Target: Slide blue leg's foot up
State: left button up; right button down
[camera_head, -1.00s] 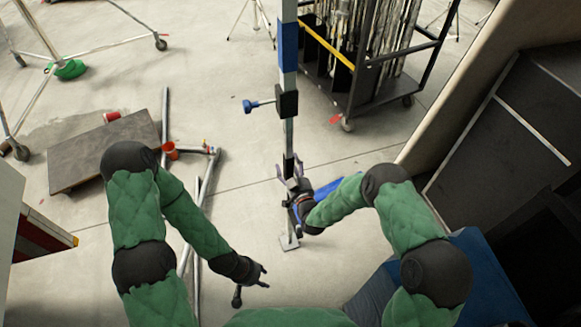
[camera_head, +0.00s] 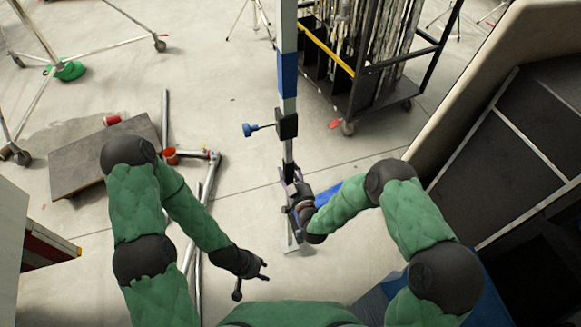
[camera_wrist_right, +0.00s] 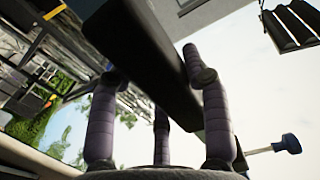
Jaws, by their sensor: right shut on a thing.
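The blue leg is an upright metal pole with a blue band (camera_head: 287,72) in the head view. A black clamp (camera_head: 287,126) with a blue knob (camera_head: 249,130) sits below the band. The knob also shows in the right wrist view (camera_wrist_right: 290,143). A flat foot plate (camera_head: 298,249) rests on the floor at the pole's bottom. My right gripper (camera_head: 291,178) is shut on the leg's dark lower section, below the clamp. In the wrist view its fingers (camera_wrist_right: 160,125) lie around a black bar. My left gripper (camera_head: 266,269) is open and empty, left of the foot.
Metal tubes (camera_head: 197,240) lie on the floor at left, near a dark board (camera_head: 95,160). A wheeled cart (camera_head: 372,85) stands behind the leg at right. A large padded panel (camera_head: 470,95) is at far right. The floor between the tubes and the leg is clear.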

aim_at(293, 165)
notch_tip(293, 165, up, 6)
jog(key=shift+w+f+p, duration=0.1)
jog(key=shift+p, duration=0.95)
jog(key=shift+w+r, duration=0.1)
jog(key=shift+r, duration=0.3)
jog(key=c, duration=0.8)
grip_release()
jog(key=shift+o, duration=1.2)
jog(key=shift+f, duration=0.15)
jog(key=shift+s, duration=0.25)
